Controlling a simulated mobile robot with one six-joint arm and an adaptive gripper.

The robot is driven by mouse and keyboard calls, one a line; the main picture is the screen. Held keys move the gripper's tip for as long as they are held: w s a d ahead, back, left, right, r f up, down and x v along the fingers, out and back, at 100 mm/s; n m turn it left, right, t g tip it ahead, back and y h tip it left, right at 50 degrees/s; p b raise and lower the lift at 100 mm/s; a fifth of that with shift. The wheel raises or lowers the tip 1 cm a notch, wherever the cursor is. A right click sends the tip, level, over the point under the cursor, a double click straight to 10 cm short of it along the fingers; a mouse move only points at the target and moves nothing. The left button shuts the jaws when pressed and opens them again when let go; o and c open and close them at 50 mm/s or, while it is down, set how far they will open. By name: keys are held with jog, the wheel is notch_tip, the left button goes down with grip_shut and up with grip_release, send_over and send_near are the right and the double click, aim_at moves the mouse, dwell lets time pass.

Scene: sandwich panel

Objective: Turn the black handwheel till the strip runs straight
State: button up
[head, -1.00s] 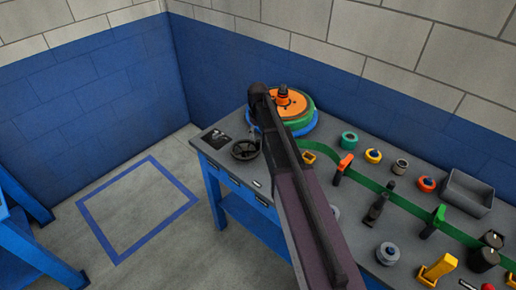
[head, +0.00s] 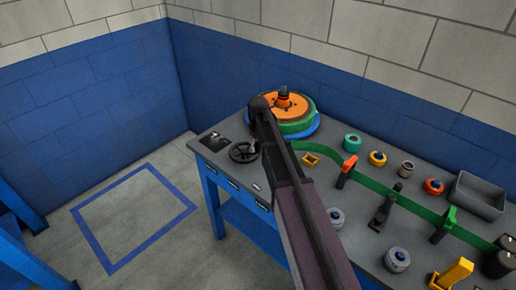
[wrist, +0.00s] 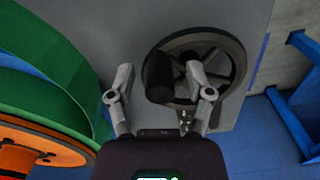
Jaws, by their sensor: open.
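The black handwheel (head: 243,152) lies at the left end of the grey bench; it also fills the upper middle of the wrist view (wrist: 236,58). Its dark upright handle (wrist: 158,78) stands on the rim's near-left side. My gripper (wrist: 158,71) is open, with the handle between its two fingers; I cannot tell whether either finger touches it. In the head view my arm hides most of the gripper. The green strip (head: 385,188) runs from the coil (head: 290,108) past an orange-topped and a green post, curving near the coil.
The coil stands left of my gripper in the wrist view, close to the left finger. A grey tray (head: 480,195), a yellow block (head: 453,273) and several knobs and rings crowd the bench's right part. Open floor with a blue square outline (head: 135,220) lies left.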

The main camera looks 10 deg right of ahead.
aim_at(250, 160)
grip_shut()
jog(key=shift+s, duration=0.15)
dwell(0.4)
jog(key=shift+s+a+m, duration=0.15)
jog(key=shift+s+m, duration=0.15)
jog(key=shift+m, duration=0.35)
jog(key=shift+s+a+m, duration=0.1)
jog(key=shift+s+m, duration=0.15)
jog(key=shift+m, duration=0.4)
jog(key=shift+s+a+m, duration=0.25)
jog(key=shift+m, duration=0.35)
jog(key=shift+s+a+m, duration=0.2)
jog(key=shift+s+m, duration=0.05)
jog(key=shift+m, duration=0.35)
jog(key=m, duration=0.1)
jog(key=s+a+m, duration=0.1)
jog(key=m, duration=0.1)
jog(key=shift+a, duration=0.15)
jog(key=shift+s+a+m, duration=0.1)
jog(key=shift+a+m, duration=0.2)
jog(key=shift+m, duration=0.4)
jog(key=shift+s+a+m, duration=0.1)
jog(key=shift+a+m, duration=0.15)
jog(key=shift+m, duration=0.45)
